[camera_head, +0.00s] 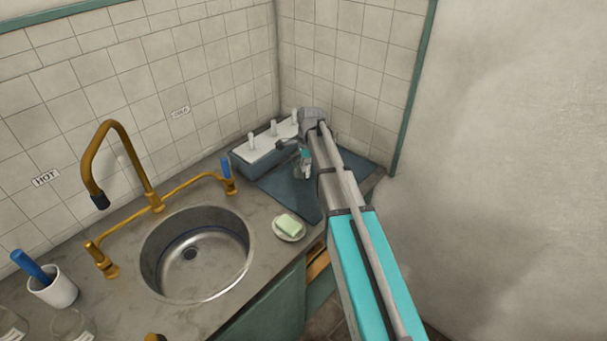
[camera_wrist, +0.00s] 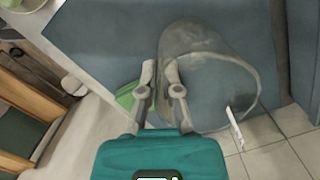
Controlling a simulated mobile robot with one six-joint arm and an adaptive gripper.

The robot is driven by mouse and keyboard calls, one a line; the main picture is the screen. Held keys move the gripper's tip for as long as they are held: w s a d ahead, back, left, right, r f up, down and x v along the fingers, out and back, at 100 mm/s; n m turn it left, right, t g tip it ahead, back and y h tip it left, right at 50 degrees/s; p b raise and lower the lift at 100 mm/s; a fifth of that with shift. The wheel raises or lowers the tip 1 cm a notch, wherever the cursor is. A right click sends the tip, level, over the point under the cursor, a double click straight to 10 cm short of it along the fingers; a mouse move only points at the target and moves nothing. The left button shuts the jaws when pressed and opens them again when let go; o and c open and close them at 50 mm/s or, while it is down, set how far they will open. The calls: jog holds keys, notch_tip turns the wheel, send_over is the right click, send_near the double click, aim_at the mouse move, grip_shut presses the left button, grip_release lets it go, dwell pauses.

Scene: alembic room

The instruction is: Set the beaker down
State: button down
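The beaker (camera_wrist: 188,42) is a large clear glass vessel in the wrist view, with its round open rim toward the camera and a white mark (camera_wrist: 236,130) near the rim. My gripper (camera_wrist: 163,68) has its two grey fingers close together at the beaker's left side, with the glass wall seeming to pass between them. A blue-grey mat (camera_wrist: 95,40) lies behind the beaker; I cannot tell whether they touch. In the head view my gripper (camera_head: 303,160) is over the same mat (camera_head: 288,187) in the corner. I cannot make out the beaker there.
A grey rack with white pegs (camera_head: 262,147) stands behind the mat. A soap dish (camera_head: 289,230) sits to its front left, next to the sink (camera_head: 197,255) with its brass tap (camera_head: 122,150). A white cup (camera_head: 55,288) stands at the far left. Tiled walls close the corner.

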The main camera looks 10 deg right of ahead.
aim_at(303, 178)
jog(key=shift+w+f+b, duration=0.25)
jog(key=shift+f+b, duration=0.05)
jog(key=shift+f, duration=0.25)
jog(key=shift+f+b, duration=1.2)
jog(key=shift+f, duration=0.1)
jog(key=c, duration=0.8)
grip_release()
jog(key=r+p, duration=0.4)
jog(key=d+r+p, duration=0.1)
jog(key=r+p, duration=0.7)
jog(key=shift+d, duration=0.2)
jog(key=shift+r, duration=0.1)
jog(key=shift+s, duration=0.1)
